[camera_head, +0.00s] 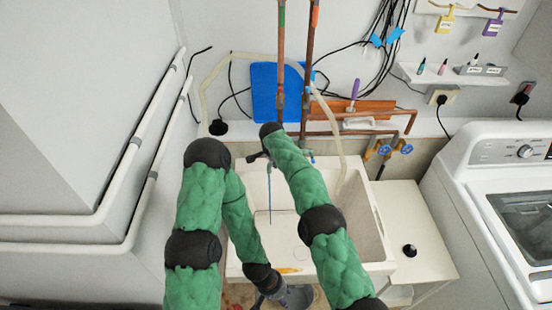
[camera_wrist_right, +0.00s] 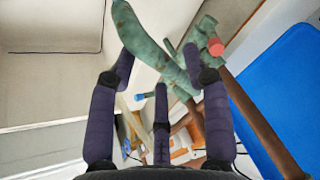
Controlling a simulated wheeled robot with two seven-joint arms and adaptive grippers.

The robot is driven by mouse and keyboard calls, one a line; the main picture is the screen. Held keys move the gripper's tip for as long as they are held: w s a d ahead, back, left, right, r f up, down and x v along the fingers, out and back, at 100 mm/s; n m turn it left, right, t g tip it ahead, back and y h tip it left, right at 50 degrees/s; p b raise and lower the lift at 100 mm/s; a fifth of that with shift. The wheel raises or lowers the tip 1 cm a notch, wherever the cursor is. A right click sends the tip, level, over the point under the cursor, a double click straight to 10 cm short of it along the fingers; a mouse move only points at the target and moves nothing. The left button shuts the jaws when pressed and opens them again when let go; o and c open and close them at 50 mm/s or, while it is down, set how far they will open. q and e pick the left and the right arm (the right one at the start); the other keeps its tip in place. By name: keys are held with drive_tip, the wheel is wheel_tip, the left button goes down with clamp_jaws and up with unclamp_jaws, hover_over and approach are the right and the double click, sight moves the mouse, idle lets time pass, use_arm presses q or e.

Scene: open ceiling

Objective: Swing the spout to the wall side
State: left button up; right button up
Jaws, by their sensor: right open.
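The spout (camera_wrist_right: 150,48) is a curved green-patinated pipe in the right wrist view. It runs across the space between the fingertips of my right gripper (camera_wrist_right: 158,66), whose purple fingers are spread. I cannot tell whether any finger touches it. In the head view the right gripper is mostly hidden beyond its arm, at the back of the white sink (camera_head: 375,225). A thin blue-green strip (camera_head: 269,203) shows over the basin; I cannot tell if it is the spout. My left gripper (camera_head: 288,296) is low at the sink's front edge, partly cut off, its fingers unclear.
Copper pipes (camera_head: 307,75) rise behind the sink in front of a blue panel (camera_head: 264,92). A red-ended fitting (camera_wrist_right: 216,47) is close to the spout. Blue-handled valves (camera_head: 404,149) and a washing machine (camera_head: 485,180) stand to the right. White wall pipes (camera_head: 125,165) run at left.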

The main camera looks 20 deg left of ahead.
idle(0.3)
drive_tip(key=v, duration=1.2)
